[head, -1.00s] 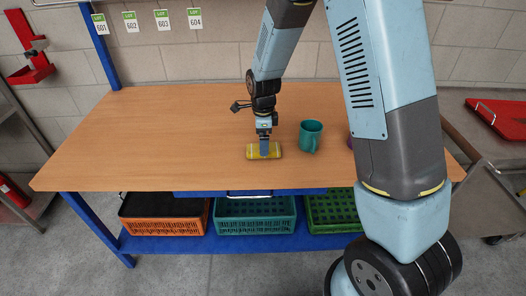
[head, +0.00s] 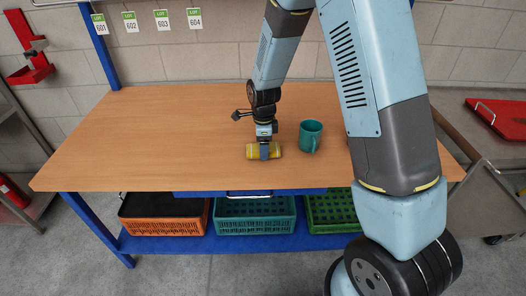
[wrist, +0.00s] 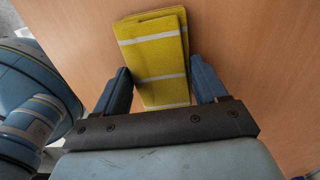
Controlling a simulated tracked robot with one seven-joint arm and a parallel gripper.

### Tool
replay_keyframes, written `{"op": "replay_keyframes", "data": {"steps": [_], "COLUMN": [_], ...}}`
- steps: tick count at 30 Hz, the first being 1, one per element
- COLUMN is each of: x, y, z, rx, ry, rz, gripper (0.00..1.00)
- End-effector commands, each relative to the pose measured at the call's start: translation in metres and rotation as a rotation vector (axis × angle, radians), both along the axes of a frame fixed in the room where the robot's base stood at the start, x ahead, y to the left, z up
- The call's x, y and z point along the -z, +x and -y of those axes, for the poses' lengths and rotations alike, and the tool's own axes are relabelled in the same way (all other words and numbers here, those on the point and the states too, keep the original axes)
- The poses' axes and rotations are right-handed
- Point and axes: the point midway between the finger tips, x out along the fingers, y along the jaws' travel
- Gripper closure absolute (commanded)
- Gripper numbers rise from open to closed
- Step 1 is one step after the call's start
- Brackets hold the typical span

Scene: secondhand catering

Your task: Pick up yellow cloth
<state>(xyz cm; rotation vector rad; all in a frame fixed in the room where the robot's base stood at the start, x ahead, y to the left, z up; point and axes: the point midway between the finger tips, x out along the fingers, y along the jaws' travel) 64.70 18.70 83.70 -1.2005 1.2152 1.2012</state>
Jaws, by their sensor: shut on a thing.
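The yellow cloth (head: 251,151) is folded into a flat bundle with pale stripes. It lies near the front edge of the wooden table, and it also shows in the wrist view (wrist: 150,45) between the fingers. My gripper (head: 264,152) points down over the cloth from above, and its two blue fingers show on either side of the cloth in the wrist view (wrist: 163,85). It is shut on the cloth. The fingertips' contact with the cloth is partly hidden. I cannot tell whether the cloth is lifted off the table.
A teal mug (head: 310,135) stands on the table (head: 130,140) just right of the cloth. Orange (head: 165,220), teal (head: 255,217) and green (head: 335,212) crates sit on the shelf below. The table's left half is clear.

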Motion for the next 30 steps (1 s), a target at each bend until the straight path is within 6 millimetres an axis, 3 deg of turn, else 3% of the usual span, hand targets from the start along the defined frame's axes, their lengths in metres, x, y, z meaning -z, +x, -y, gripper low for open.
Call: {"op": "replay_keyframes", "data": {"steps": [4, 14, 20, 30], "x": [0.0, -0.006, -0.034, -0.087], "y": [0.0, 0.001, 0.001, -0.037], "z": [0.0, 0.0, -0.001, 0.027], "rx": [0.0, -0.001, -0.002, 0.0], "ry": [0.0, 0.001, 0.002, 0.002], "rz": [0.0, 0.002, 0.005, 0.004], "gripper": [0.58, 0.58, 0.58, 0.58]}}
